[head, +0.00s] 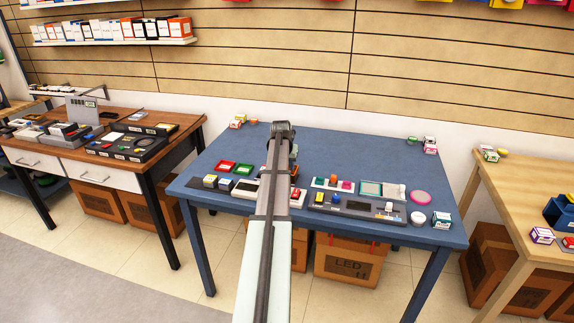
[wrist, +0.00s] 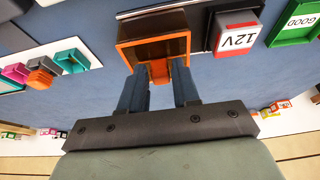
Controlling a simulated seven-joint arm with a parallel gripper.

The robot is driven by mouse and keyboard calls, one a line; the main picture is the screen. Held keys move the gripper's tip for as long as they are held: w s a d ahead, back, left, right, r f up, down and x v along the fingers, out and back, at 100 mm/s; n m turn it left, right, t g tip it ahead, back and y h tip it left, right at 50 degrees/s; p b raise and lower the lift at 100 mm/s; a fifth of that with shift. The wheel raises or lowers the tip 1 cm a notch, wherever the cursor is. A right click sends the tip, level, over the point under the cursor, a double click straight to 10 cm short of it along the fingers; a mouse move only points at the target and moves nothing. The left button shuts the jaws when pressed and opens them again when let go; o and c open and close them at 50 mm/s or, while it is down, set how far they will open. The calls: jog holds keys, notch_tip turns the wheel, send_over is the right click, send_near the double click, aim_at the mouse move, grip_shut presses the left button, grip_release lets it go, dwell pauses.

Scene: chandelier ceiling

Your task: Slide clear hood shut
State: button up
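My gripper (wrist: 162,88) has its two dark fingers apart, with a gap between them. The fingertips are at the near edge of an orange-rimmed open box (wrist: 153,24), and an orange part of it shows by the right finger. I cannot tell whether they touch. In the head view my arm hides the gripper and most of this box. A pale, glassy panel in a light frame (head: 371,188) lies on the blue table, right of my arm. It may be the clear hood, but I cannot tell how far it is open.
The blue table (head: 330,145) is clear toward the back. Red (head: 227,167) and green (head: 243,170) trays stand left of my arm. Boxes stand at the corners.

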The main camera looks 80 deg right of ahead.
grip_shut()
jog(key=w, duration=1)
jog(key=shift+o, duration=0.2)
grip_release()
jog(key=shift+w, duration=0.15)
jog(key=o, duration=0.3)
